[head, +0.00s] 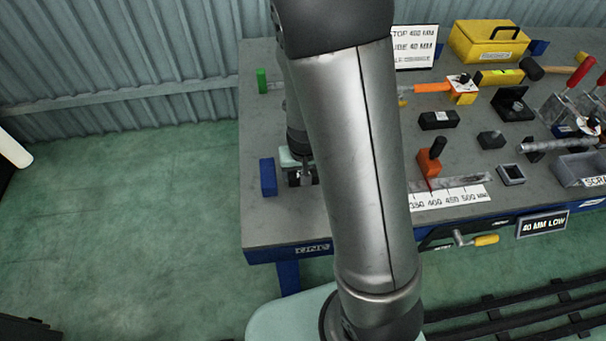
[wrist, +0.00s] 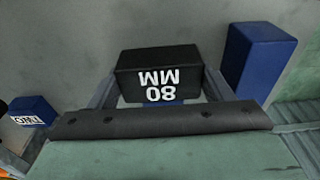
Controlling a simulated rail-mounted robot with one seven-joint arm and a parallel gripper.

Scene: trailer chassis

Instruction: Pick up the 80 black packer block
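The 80 black packer block (wrist: 158,57) sits in the middle of the wrist view, with "80 MM" in white on its face, upside down. My gripper (wrist: 160,82) has one finger at each side of the block. The fingertips come up to its side edges; whether they press on it or stand slightly apart cannot be told. In the head view, my gripper (head: 301,174) is low over the left end of the bench, with the dark block (head: 300,180) at its fingers, partly hidden.
A blue block (head: 268,177) stands close beside the gripper, also in the wrist view (wrist: 257,60). A smaller labelled blue block (wrist: 30,110) is at the wrist view's left. The grey bench (head: 262,215) holds tools and a yellow toolbox (head: 486,42) at right. My arm hides the bench's middle.

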